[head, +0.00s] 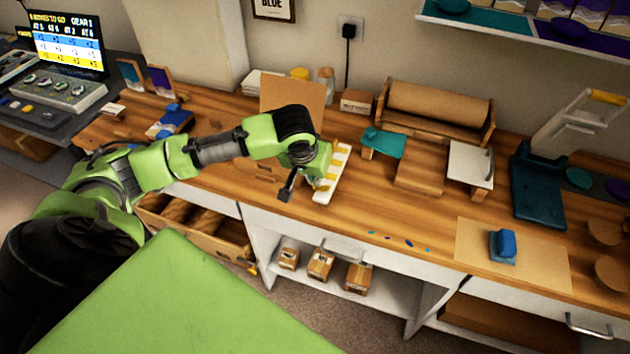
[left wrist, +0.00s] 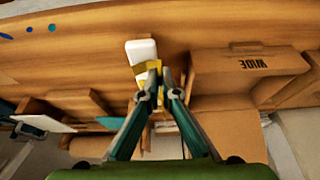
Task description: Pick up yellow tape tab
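The white tape strip (head: 339,164) lies on the bench with several yellow tabs along it. My left gripper (head: 318,183) is low over its near end. In the left wrist view, the strip's white end (left wrist: 142,50) shows beyond the fingertips. A yellow tape tab (left wrist: 149,67) is right at the tips of my left gripper (left wrist: 160,78). The fingertips are close together with yellow in the narrow gap. I cannot tell whether they press on the tab. More yellow shows between the fingers. My right gripper is not in view.
A cardboard box marked WIDE (left wrist: 250,68) stands close beside the strip. A teal-topped stand (head: 384,142) and a wooden roll holder (head: 437,105) are to the right. A blue block (head: 503,246) sits on a brown sheet (head: 478,258). Small blue pieces (head: 408,243) lie near the front edge.

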